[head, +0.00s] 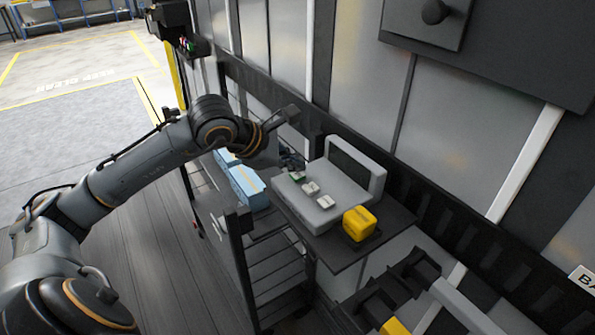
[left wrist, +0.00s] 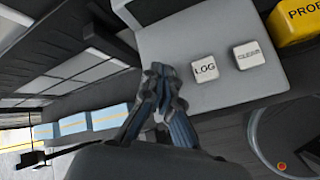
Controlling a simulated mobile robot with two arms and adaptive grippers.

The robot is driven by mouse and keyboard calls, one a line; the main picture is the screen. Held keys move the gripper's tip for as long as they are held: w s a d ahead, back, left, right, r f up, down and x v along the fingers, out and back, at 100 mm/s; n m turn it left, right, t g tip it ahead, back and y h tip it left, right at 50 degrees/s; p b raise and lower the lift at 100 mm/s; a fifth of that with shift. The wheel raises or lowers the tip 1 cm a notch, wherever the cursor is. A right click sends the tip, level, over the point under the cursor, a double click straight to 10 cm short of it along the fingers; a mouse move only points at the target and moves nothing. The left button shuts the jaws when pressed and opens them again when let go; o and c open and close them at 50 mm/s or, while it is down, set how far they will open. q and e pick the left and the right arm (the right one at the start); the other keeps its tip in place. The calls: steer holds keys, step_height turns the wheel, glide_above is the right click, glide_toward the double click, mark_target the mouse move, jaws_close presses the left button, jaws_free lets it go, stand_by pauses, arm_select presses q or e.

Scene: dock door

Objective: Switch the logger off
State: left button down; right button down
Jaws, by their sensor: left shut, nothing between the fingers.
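The logger (head: 347,201) is a light grey console with a raised back panel, on a dark shelf against the wall. A row of small pale keys runs along its front. The left wrist view shows a LOG key (left wrist: 204,67) and a CLEAR key (left wrist: 249,55). The leftmost key (head: 297,176) looks greenish in the head view; in the left wrist view my fingers mostly hide its place. My left gripper (head: 291,161) is shut and empty, its tips at the console's left end, over or beside that key. Contact cannot be told.
A yellow box (head: 359,223), its lettering partly readable as PROB in the left wrist view (left wrist: 298,20), stands right of the keys. Blue boxes (head: 247,184) sit on a dark rack left of the shelf. A dark panel with a knob (head: 434,12) hangs above.

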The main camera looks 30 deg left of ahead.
mark_target(294, 175)
arm_select(q)
steer(key=shift+r, duration=0.3)
steer(key=shift+r+p, duration=1.65)
steer(key=shift+r, duration=0.95)
